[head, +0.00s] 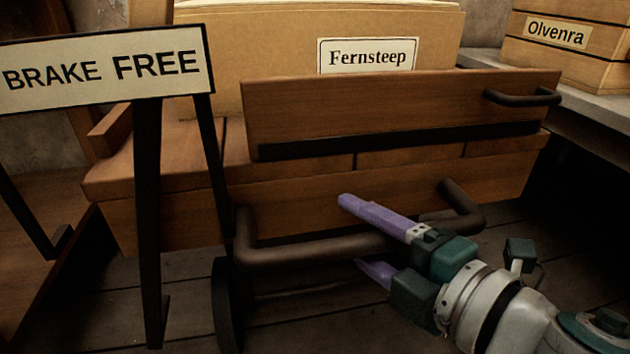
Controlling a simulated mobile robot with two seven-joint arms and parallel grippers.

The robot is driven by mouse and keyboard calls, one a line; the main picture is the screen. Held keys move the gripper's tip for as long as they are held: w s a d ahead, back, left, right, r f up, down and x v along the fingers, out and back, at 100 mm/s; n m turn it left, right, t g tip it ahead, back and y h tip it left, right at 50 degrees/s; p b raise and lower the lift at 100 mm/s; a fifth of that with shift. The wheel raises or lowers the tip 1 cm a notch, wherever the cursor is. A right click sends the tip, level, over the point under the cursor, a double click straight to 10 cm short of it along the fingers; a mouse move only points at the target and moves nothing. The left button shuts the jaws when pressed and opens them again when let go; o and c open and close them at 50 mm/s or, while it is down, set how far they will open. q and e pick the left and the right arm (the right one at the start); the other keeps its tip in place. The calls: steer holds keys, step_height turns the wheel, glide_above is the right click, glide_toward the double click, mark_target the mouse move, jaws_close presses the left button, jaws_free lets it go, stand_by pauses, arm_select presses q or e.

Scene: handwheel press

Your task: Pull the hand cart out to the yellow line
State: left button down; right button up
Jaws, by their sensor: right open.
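The hand cart (170,215) is wooden and carries a cardboard box (270,50) labelled Fernsteep. A dark, rounded handle bar (290,251) runs across its front, low down. My right gripper (353,232) reaches in from the lower right with its purple fingers open. One finger is above the bar and the other below it, so the bar passes between them in the picture. I cannot tell whether either finger touches it. The gripper hides part of the bar. The yellow line is not in view, nor is my left gripper.
A sign (105,70) reading BRAKE FREE stands on dark legs at the left, in front of the cart. A shelf (590,105) at the right holds a box (575,45) labelled Olvenra. The plank floor (290,325) shows bare below the handle.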

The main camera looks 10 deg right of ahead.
steer(key=shift+w+a, duration=0.1)
steer(key=shift+w, duration=0.15)
jaws_close()
stand_by(0.3)
stand_by(0.9)
